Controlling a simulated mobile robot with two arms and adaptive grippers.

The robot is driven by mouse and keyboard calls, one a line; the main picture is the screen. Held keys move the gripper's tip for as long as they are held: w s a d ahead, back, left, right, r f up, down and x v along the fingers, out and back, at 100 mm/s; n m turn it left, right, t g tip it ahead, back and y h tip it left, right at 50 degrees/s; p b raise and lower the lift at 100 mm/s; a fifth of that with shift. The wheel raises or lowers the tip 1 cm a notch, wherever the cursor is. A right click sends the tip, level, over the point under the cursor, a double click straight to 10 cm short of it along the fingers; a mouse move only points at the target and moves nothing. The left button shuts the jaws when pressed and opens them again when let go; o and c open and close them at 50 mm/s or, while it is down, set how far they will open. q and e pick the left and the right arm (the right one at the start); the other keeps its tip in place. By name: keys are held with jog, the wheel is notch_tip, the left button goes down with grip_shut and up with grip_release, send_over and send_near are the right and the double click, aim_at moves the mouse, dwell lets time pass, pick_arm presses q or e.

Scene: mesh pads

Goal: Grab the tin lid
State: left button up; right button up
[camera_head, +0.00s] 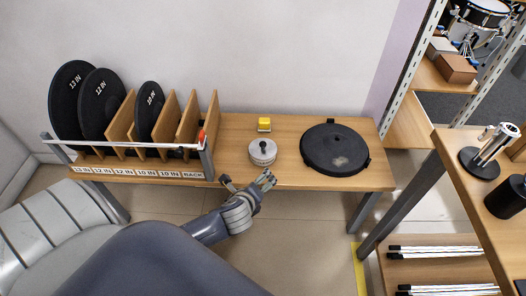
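A small round silver-grey tin (262,155) stands on the wooden bench near its middle. Its lid (262,147) lies on top and has a small dark mark or knob at its centre. My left gripper (247,181) is at the bench's front edge, just below the tin in the picture. Its fingers are spread apart with nothing between them, and it appears clear of the tin. My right gripper is not in view.
A wooden rack (187,122) with black discs stands left of the tin. A yellow block (264,124) sits behind it, and a large black round pad (334,149) lies to the right. Another table (462,200) with metal stands is at far right.

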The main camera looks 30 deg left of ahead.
aim_at(262, 147)
pick_arm(q)
jog(key=w+a+r+m+t, duration=0.1)
jog(key=w+m, duration=0.1)
jog(key=m, duration=0.1)
jog(key=w+a+r+m, duration=0.1)
jog(key=w+r+m, duration=0.1)
jog(key=m, duration=0.1)
jog(key=w+a+r+m+t, duration=0.1)
jog(key=w+m, duration=0.1)
jog(key=shift+r+m+t+y, duration=0.3)
jog(key=shift+m, duration=0.5)
jog(key=b+x, duration=0.1)
jog(key=x, duration=0.4)
jog(key=shift+w+r+b, duration=0.1)
jog(key=shift+r+b, duration=0.05)
jog(key=shift+b, duration=0.2)
jog(key=shift+w+a+f, duration=0.25)
jog(key=shift+w+a, duration=0.05)
jog(key=shift+w, duration=0.3)
jog(key=shift+w+a+f+b, duration=0.1)
jog(key=shift+w+a+b, duration=0.05)
jog(key=shift+w+b, duration=0.25)
jog(key=b+x, duration=0.1)
jog(key=x, duration=0.2)
jog(key=shift+w+a, duration=0.1)
jog(key=shift+w, duration=0.2)
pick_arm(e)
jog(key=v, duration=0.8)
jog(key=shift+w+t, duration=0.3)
